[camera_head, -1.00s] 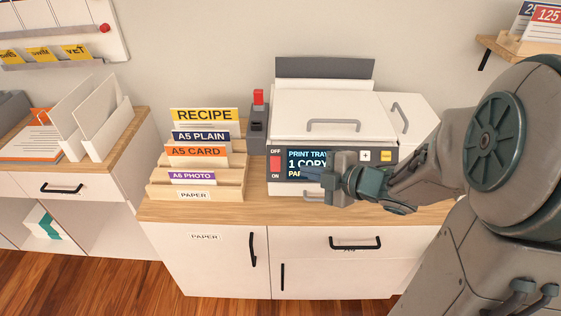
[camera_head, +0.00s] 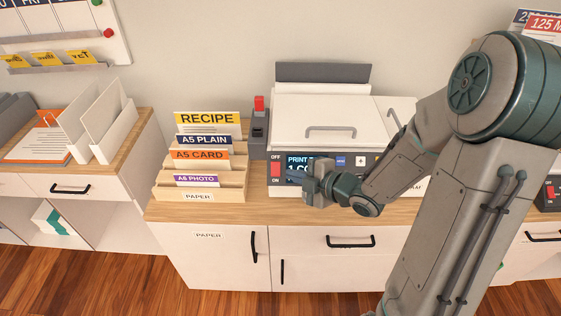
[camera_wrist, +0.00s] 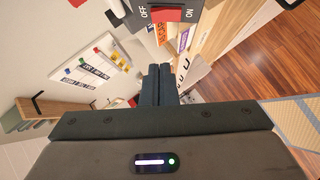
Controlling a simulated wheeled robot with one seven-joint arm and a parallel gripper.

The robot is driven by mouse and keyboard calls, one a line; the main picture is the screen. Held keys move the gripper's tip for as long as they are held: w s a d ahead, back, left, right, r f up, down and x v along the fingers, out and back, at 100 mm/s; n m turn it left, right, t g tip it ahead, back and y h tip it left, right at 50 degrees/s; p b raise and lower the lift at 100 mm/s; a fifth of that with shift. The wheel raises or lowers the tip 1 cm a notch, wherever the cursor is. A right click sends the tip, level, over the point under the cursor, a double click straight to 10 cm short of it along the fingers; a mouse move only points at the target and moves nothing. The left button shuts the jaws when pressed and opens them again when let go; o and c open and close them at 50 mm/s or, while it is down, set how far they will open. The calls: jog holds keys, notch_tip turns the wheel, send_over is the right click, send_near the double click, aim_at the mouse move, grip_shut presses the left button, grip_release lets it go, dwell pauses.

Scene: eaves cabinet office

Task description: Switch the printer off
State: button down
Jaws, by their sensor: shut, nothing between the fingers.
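The white printer (camera_head: 330,108) stands on the wooden-topped cabinet, with a dark front panel and a partly covered display (camera_head: 298,163). Its red rocker switch (camera_head: 275,170) is at the panel's left end, with OFF above and ON below. The switch also shows in the wrist view (camera_wrist: 166,14), with OFF at its left and ON at its right. My gripper (camera_head: 306,180) is shut and empty, in front of the display, just right of the switch. In the wrist view its closed fingers (camera_wrist: 158,80) point toward the switch, with a visible gap. Which half of the rocker is pressed, I cannot tell.
A paper rack (camera_head: 200,185) with labelled cards stands left of the printer. A grey device with a red top (camera_head: 259,125) is between them. A side desk (camera_head: 85,175) with white dividers is further left. Bare countertop (camera_head: 230,211) runs along the front.

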aim_at(276, 169)
jog(key=shift+w+a+f+p, duration=0.3)
jog(key=shift+w+a+f, duration=0.4)
jog(key=shift+w, duration=0.45)
jog(key=shift+w+a+f+p, duration=0.25)
jog(key=shift+w+a+f, duration=0.4)
jog(key=shift+w, duration=0.5)
jog(key=shift+w+a+f+p, duration=0.3)
jog(key=shift+w+a+f, duration=0.25)
jog(key=shift+w+f, duration=0.45)
jog(key=shift+w+r, duration=0.1)
jog(key=shift+r, duration=0.1)
